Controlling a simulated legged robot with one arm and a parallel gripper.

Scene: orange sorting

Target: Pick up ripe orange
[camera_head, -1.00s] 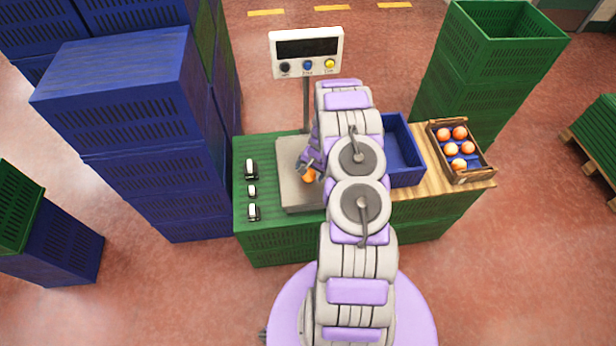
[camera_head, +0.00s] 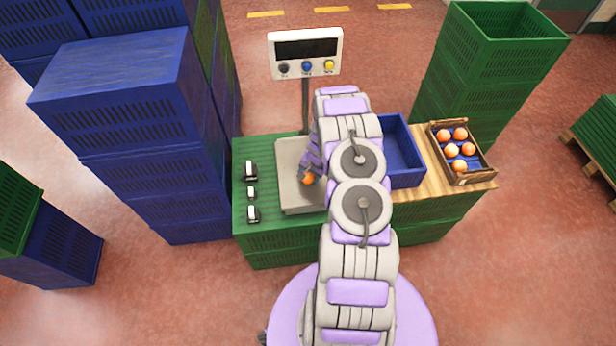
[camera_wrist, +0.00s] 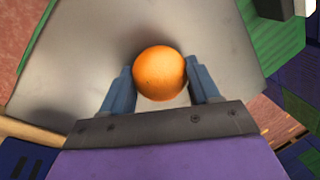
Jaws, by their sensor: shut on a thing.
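One orange (camera_wrist: 159,73) lies between the two fingers of my gripper (camera_wrist: 160,82) in the wrist view. My gripper is shut on it, with a finger at its left and right sides. In the head view my gripper (camera_head: 309,174) is over the scale's grey plate (camera_head: 294,192), and the orange (camera_head: 308,180) shows only in part below it. Whether the orange still touches the plate I cannot tell. Several more oranges (camera_head: 451,150) sit in a wooden crate (camera_head: 479,177) at the right.
The scale's display (camera_head: 306,50) stands on a post behind the plate. A blue bin (camera_head: 405,177) is right of my arm, partly hidden by it. Small black-and-white items (camera_head: 252,192) lie left of the plate. Blue crates (camera_head: 130,100) are stacked at left, green crates (camera_head: 475,90) at back right.

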